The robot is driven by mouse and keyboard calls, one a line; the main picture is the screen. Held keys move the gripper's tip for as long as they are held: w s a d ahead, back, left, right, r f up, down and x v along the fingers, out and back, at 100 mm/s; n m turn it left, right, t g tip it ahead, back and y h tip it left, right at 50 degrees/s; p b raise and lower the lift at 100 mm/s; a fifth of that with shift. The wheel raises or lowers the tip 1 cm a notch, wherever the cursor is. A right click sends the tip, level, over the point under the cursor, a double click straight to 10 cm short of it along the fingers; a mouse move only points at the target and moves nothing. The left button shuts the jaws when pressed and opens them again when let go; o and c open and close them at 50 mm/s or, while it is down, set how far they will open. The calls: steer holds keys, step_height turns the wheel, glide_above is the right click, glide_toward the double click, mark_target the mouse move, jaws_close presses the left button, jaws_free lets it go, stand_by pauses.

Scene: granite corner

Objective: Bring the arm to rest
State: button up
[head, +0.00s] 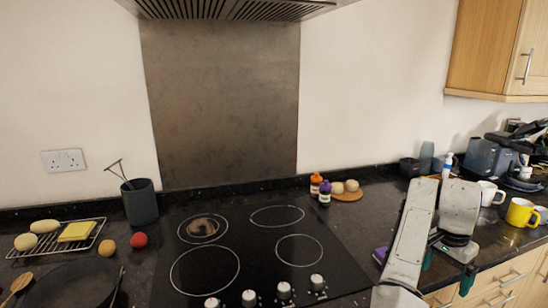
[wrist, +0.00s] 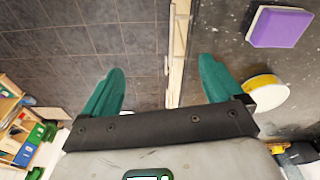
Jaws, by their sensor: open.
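My arm reaches out over the right-hand counter from the lower right of the head view. My gripper (head: 447,270) points down there, near the counter's front edge. Its two green fingers also show in the wrist view (wrist: 161,75), spread wide apart. The gap between them is empty. Below it are the dark tiled floor and the counter's front edge. The gripper touches nothing that I can see.
A purple sponge (wrist: 280,27) and a yellow-and-white round thing (wrist: 265,92) lie on the counter right of the fingers. A yellow mug (head: 522,213) stands right of my arm.

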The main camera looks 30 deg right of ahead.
steer(key=s+a+f+n+t+h, duration=0.1)
steer(key=s+a+f+n, duration=0.1)
steer(key=a+f+n, duration=0.4)
steer(key=s+a+f+n+h, duration=0.1)
steer(key=s+a+f+n, duration=0.25)
steer(key=a+f, duration=0.45)
steer(key=s+a+f+n+y, duration=0.1)
steer(key=s+a+f+n, duration=0.1)
steer(key=a, duration=0.4)
steer(key=s+a+f+n+y, duration=0.1)
steer(key=s+a+n, duration=0.3)
steer(key=a, duration=0.3)
steer(key=s+a+f+n+y, duration=0.1)
steer(key=s+a+f+n, duration=0.1)
steer(key=a, duration=0.4)
steer(key=shift+s+a+f+n+t, duration=0.35)
steer(key=shift+s+a+n, duration=0.1)
steer(key=shift+s, duration=0.7)
steer(key=shift+d, duration=0.1)
